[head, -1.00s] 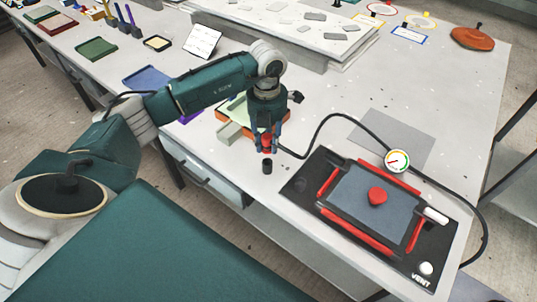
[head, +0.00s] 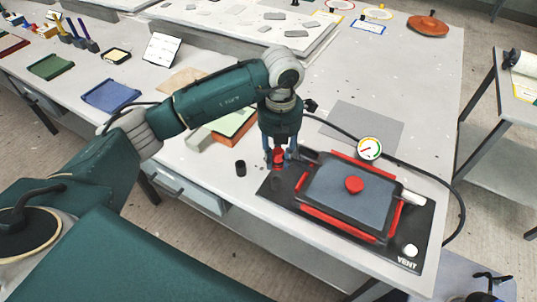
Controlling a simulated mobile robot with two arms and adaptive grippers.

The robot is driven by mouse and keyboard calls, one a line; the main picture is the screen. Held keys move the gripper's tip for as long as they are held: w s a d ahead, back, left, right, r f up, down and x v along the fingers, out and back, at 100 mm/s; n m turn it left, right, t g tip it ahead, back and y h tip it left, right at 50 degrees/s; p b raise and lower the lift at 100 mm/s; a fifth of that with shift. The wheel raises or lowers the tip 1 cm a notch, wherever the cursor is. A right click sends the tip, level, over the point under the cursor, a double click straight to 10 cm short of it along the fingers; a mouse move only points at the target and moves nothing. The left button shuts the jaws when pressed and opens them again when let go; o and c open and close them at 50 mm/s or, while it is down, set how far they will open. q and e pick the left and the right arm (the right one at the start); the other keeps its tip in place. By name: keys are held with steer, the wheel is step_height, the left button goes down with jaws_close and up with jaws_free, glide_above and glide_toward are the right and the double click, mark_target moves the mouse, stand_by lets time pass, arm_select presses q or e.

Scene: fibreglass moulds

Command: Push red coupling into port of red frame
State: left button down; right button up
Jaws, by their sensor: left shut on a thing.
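My left gripper (head: 278,160) points down and is shut on the red coupling (head: 278,155). The coupling shows as a small red piece between the fingertips, over the left corner of the black base plate (head: 320,232). The red frame (head: 325,224) lies on that plate around a dark grey panel with a red knob (head: 354,185). At the left corner a dark round fitting (head: 276,183), perhaps the port, sits just below the coupling. I cannot tell whether the two touch.
A short black cylinder (head: 240,168) stands on the table left of the plate. A black hose (head: 335,130) runs behind my gripper and past the gauge (head: 369,149). A grey sheet (head: 362,122) lies behind the frame. An orange-edged mould (head: 236,124) is behind my arm.

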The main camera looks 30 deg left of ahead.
mark_target(278, 151)
arm_select(q)
steer(key=shift+a, duration=0.1)
steer(key=shift+f, duration=0.15)
steer(key=shift+f+b, duration=1.8)
steer(key=shift+f, duration=1)
steer(key=shift+b, duration=0.35)
steer(key=shift+f+b, duration=0.5)
steer(key=shift+f, duration=0.05)
stand_by(0.4)
steer(key=c, duration=1.3)
jaws_free()
steer(key=shift+r, duration=0.1)
step_height(278, 151, up, 12)
steer(key=shift+f, duration=0.1)
